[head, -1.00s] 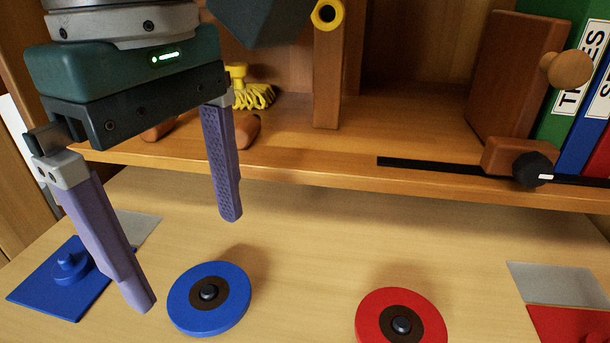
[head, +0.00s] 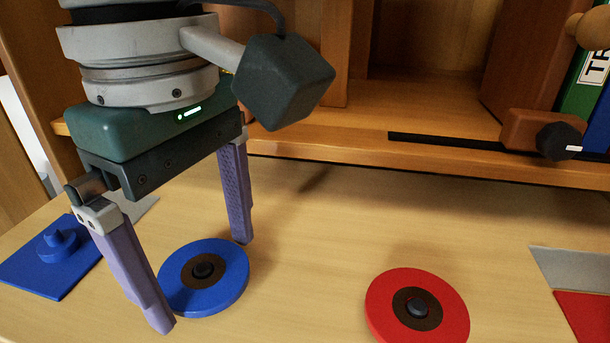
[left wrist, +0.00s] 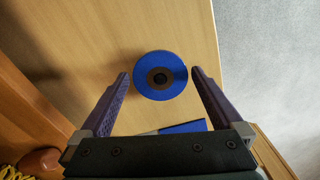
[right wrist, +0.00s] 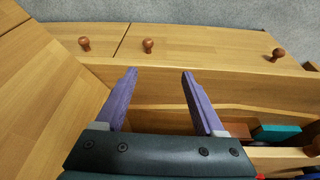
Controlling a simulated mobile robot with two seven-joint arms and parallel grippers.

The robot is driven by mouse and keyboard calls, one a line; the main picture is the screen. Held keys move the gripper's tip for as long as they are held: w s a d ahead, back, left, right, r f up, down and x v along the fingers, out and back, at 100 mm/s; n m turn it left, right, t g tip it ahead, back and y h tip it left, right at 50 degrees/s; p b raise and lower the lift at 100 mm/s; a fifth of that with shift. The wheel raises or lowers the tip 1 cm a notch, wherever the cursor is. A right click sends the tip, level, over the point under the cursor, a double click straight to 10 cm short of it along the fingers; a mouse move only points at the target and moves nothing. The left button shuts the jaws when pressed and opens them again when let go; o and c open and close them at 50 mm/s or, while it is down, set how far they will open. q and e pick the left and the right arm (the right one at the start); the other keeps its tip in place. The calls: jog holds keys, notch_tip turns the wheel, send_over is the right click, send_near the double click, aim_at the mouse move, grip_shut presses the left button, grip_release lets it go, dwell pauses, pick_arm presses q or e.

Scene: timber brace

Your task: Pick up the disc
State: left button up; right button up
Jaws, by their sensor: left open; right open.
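A blue disc (head: 226,288) with a dark brown centre and a black knob lies flat on the wooden table. A red disc (head: 455,310) of the same form lies to its right. My left gripper (head: 208,284) is open, one finger on either side of the blue disc in the head view. In the left wrist view the blue disc (left wrist: 146,90) shows between and just beyond the two fingertips (left wrist: 159,73), apart from both. My right gripper (right wrist: 160,70) is open and empty in the right wrist view, with wooden drawer fronts beyond it.
A blue plate with a peg (head: 45,272) lies at the left of the table. A red plate (head: 585,315) and a grey patch (head: 570,270) lie at the right. A wooden shelf (head: 330,138) stands behind. The table between the discs is clear.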

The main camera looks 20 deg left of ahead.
pick_arm(q)
jog(key=shift+f+b, duration=0.2)
jog(key=shift+b, duration=0.1)
dwell(0.4)
jog(key=c, duration=1.1)
